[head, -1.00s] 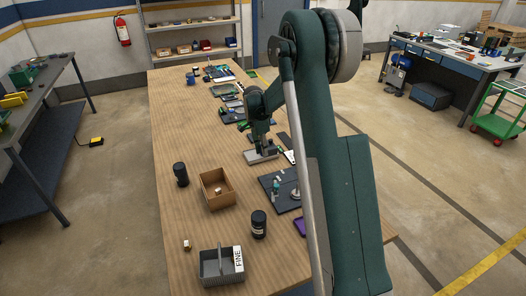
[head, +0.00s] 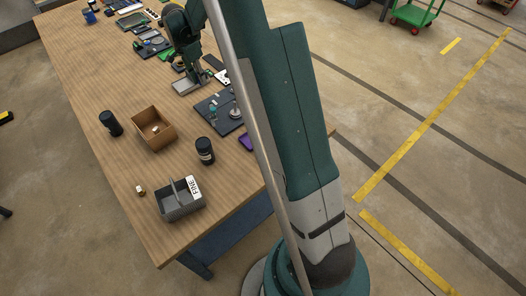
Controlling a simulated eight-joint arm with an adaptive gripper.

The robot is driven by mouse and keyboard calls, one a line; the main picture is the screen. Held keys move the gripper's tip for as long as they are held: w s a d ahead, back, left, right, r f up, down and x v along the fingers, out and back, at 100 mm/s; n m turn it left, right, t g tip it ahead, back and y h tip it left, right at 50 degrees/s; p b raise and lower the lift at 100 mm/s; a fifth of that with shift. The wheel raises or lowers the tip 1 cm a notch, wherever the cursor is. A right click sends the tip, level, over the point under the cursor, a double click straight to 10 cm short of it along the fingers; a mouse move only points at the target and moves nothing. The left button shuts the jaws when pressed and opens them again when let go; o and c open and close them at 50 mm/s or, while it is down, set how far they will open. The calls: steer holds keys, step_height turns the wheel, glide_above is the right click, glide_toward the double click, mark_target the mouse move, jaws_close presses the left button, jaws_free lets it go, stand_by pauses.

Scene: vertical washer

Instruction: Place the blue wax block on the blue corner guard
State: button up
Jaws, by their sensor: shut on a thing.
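My gripper (head: 190,74) points down over the far half of the wooden table, close above a flat grey tray-like piece (head: 185,88). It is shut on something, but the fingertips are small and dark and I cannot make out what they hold. I cannot pick out the blue wax block or the blue corner guard for sure. My own arm hides part of the table's right side.
Nearer on the wooden table (head: 105,160) stand a brown open box (head: 135,122), two dark jars (head: 110,123) (head: 205,150), a grey caddy marked FINE (head: 180,209) and a small block (head: 141,190). A dark mat (head: 210,117) lies by my gripper.

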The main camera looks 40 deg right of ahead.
steer(key=s+r+b, duration=0.1)
steer(key=s, duration=4.1)
steer(key=shift+d+r, duration=0.2)
steer(key=shift+r, duration=0.2)
steer(key=shift+f+b, duration=0.55)
steer(key=shift+f, duration=2.4)
steer(key=shift+f+b, duration=0.35)
steer(key=shift+f, duration=1.7)
steer(key=shift+f, duration=0.2)
steer(key=o, duration=0.9)
steer(key=shift+c, duration=0.2)
